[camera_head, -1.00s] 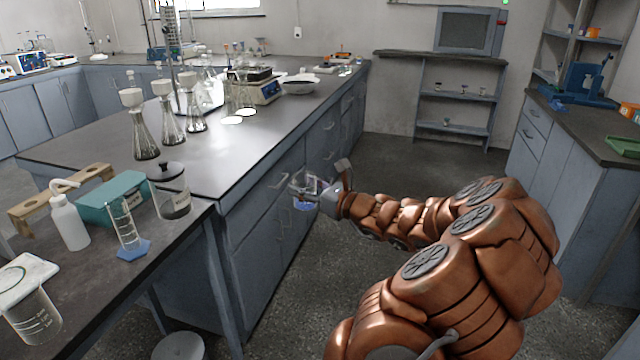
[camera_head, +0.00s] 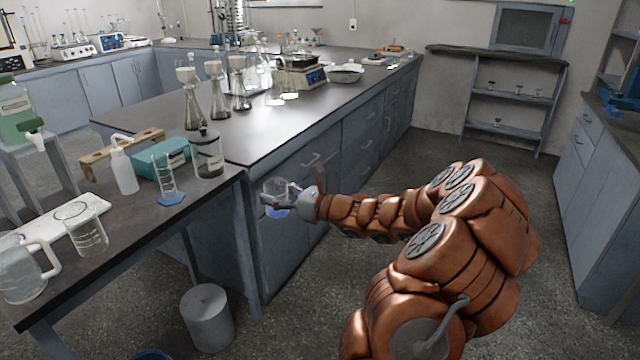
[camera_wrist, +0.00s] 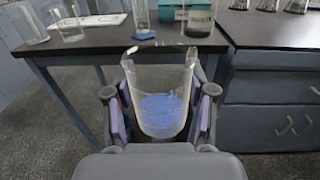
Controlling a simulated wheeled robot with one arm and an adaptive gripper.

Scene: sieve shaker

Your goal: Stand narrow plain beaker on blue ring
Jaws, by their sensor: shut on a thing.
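My gripper (camera_head: 296,203) is shut on a clear glass beaker (camera_wrist: 160,95), with a finger on each side of it. The beaker is upright, with a blue patch low on it; I cannot tell whether that is liquid or a marking. In the head view the beaker (camera_head: 276,194) is held in the air in front of the cabinets, to the right of the near bench. No blue ring can be made out for certain. The blue hexagonal foot (camera_head: 172,199) of a measuring cylinder (camera_head: 164,175) stands on the near bench.
The near bench (camera_head: 133,236) also bears a wash bottle (camera_head: 124,179), a teal box (camera_head: 160,159), a dark-lidded jar (camera_head: 208,156), a glass beaker (camera_head: 88,235) by a white board (camera_head: 50,242), and a jug (camera_head: 22,272). A grey bin (camera_head: 207,318) stands on the floor.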

